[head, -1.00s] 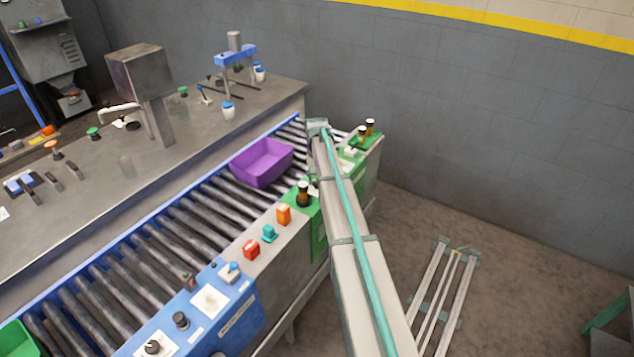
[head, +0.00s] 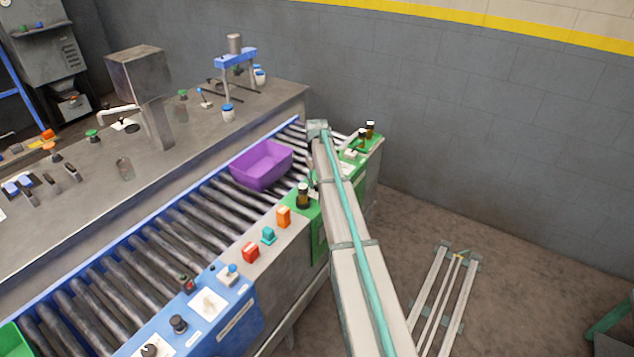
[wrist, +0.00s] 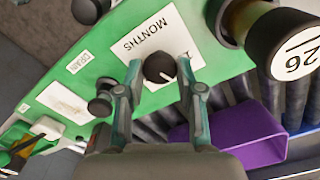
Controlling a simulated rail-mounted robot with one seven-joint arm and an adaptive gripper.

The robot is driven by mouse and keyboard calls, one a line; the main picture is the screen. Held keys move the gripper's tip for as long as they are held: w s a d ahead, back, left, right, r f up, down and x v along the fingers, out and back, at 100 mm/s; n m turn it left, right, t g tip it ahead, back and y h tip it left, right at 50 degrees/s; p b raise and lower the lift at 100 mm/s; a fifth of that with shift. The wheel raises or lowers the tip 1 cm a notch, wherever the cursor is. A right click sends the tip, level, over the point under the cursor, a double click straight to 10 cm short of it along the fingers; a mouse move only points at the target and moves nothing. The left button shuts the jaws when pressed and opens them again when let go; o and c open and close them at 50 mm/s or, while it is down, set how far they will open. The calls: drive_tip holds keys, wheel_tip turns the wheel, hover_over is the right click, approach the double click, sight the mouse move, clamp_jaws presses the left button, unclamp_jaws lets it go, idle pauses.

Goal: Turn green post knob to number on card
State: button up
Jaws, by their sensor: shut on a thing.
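The green post (wrist: 215,62) fills much of the wrist view, and part of its green top (head: 372,144) shows beside my arm in the head view. A dark round knob (wrist: 159,67) sits on it, over a white plate (wrist: 150,38) marked MONTHS. My gripper (wrist: 160,72) is shut on this knob, one finger on each side. Part of the plate's scale is hidden by the right finger. I cannot read the knob's setting. No card with a clear number can be made out. In the head view my arm hides the gripper and knob.
A large dark cap (wrist: 290,45) marked 26 stands close right of the gripper. A purple bin (head: 262,165) rests on the roller conveyor (head: 185,222). The floor at right holds a low frame (head: 445,300).

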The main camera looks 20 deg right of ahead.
sight(317, 184)
drive_tip(key=o, duration=1.1)
drive_tip(key=shift+o, duration=0.2)
wheel_tip(317, 184, up, 12)
idle(0.3)
drive_tip(key=s+a+f+m+g+p, duration=0.2)
drive_tip(key=s+a+f+g, duration=0.15)
drive_tip(key=s+f, duration=1.5)
drive_tip(key=s+a+f+g, duration=0.1)
drive_tip(key=s+a+f, duration=0.9)
drive_tip(key=s+f, duration=0.45)
drive_tip(key=s+a+f, duration=0.3)
drive_tip(key=s, duration=0.7)
drive_tip(key=s+a+f+n+g+b, duration=0.1)
drive_tip(key=s+a+f, duration=0.3)
drive_tip(key=s, duration=0.6)
drive_tip(key=s+a+f+g+b, duration=0.1)
drive_tip(key=s+a+f, duration=0.2)
drive_tip(key=s, duration=0.7)
drive_tip(key=shift+s+a+f+n, duration=0.3)
drive_tip(key=shift+s+f+n, duration=0.1)
drive_tip(key=shift+f, duration=0.1)
